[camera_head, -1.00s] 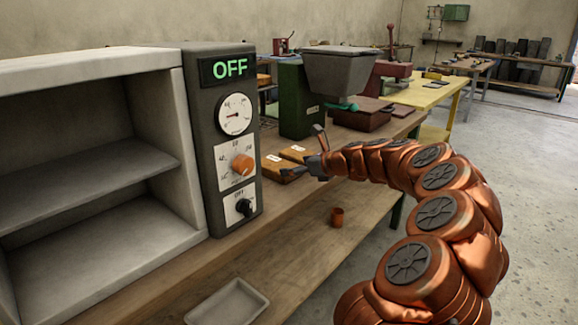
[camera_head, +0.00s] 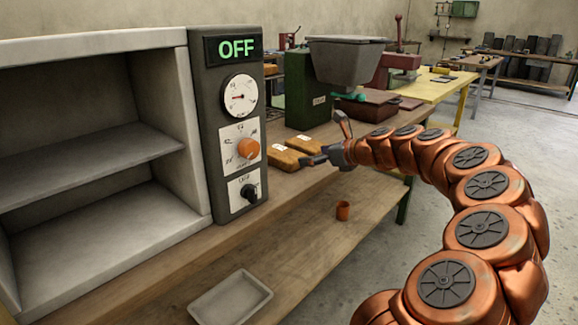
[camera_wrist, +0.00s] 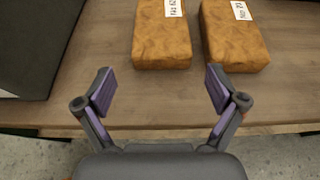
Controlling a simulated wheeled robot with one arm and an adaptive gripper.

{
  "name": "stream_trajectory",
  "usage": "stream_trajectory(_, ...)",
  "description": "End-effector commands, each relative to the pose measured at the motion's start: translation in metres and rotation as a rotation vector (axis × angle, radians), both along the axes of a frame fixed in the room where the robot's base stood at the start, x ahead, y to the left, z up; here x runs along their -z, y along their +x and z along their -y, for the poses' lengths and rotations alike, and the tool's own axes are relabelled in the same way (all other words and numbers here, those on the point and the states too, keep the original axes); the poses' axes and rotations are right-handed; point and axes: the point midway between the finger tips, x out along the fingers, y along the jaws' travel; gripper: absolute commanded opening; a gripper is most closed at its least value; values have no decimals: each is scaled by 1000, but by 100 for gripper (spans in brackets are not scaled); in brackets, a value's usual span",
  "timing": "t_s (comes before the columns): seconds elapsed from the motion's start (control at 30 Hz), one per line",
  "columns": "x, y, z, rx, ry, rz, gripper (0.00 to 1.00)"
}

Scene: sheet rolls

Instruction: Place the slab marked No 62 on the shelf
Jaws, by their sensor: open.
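Two yellow-brown slabs lie side by side on the wooden bench. The left slab (camera_wrist: 162,43), whose label appears to read No 62, also shows in the head view (camera_head: 286,161), nearer the control box. The right slab (camera_wrist: 235,42) has a label I cannot read surely; it also shows in the head view (camera_head: 303,145). My gripper (camera_wrist: 160,88) is open and empty, just in front of the left slab and apart from it; it also shows in the head view (camera_head: 328,141). The shelf (camera_head: 85,163) is a grey board inside the open cabinet at left, with nothing on its visible part.
The control box (camera_head: 228,130) reading OFF stands between cabinet and slabs. A green machine (camera_head: 305,90) stands behind the slabs. A shallow grey tray (camera_head: 230,298) and a small copper cup (camera_head: 343,210) are nearer me. The bench's front edge (camera_wrist: 160,130) runs below my fingers.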

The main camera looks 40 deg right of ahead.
Motion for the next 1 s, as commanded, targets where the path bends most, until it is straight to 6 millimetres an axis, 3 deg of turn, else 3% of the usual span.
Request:
stream_trajectory(0.63, 23, 39, -8, 3, 4, -4, 95)
stream_trajectory(1.0, 38, 75, -16, 3, 4, -3, 95)
